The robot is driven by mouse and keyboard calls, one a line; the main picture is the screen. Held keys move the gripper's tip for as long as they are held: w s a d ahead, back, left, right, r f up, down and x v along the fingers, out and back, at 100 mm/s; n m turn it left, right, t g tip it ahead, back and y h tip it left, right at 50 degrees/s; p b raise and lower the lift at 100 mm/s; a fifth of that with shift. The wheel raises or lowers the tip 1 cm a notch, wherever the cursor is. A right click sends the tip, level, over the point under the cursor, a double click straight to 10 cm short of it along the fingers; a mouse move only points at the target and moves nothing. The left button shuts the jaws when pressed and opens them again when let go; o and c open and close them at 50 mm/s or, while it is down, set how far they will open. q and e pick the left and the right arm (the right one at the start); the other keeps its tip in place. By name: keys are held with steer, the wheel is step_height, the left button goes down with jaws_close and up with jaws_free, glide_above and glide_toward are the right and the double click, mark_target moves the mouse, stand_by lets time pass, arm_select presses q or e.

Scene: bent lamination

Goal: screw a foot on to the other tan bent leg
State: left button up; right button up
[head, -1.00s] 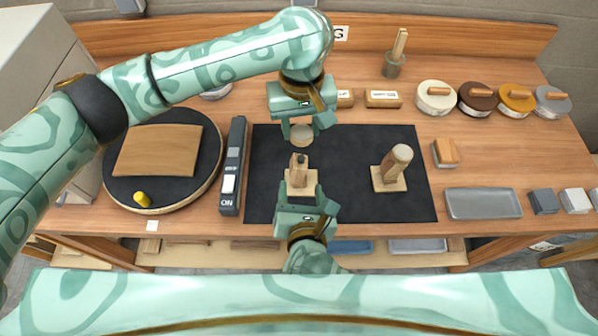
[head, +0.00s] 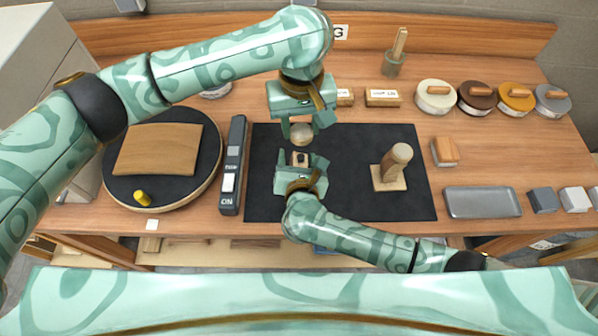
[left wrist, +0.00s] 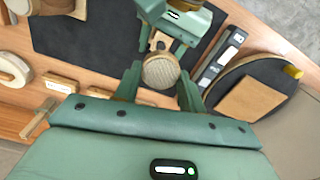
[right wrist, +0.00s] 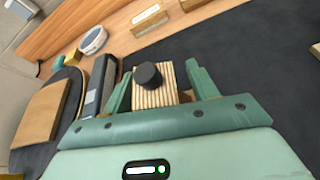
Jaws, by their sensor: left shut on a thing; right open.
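My left gripper (head: 301,128) is shut on a round tan foot (head: 301,135), held just beyond the near tan bent leg; the foot's flat disc face shows between the fingers in the left wrist view (left wrist: 160,70). The near tan bent leg (head: 300,158) stands on the black mat, its base hidden by my right gripper. My right gripper (head: 300,160) is open, with a finger on either side of this leg. The other tan bent leg (head: 389,169) stands at right with a round foot (head: 402,152) on top.
The black mat (head: 345,200) is mostly clear between the legs. At left are a turntable (head: 112,180) with a wood sheet and a grey switch box (head: 232,165). At right are a grey tray (head: 482,203), a sanding block (head: 445,152) and several lidded pots (head: 435,97).

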steer(key=shift+c, duration=0.4)
jaws_close()
arm_select(q)
glide_above(301, 156)
steer(key=shift+f, duration=2.45)
steer(key=shift+f, duration=0.9)
steer(key=shift+f, duration=0.6)
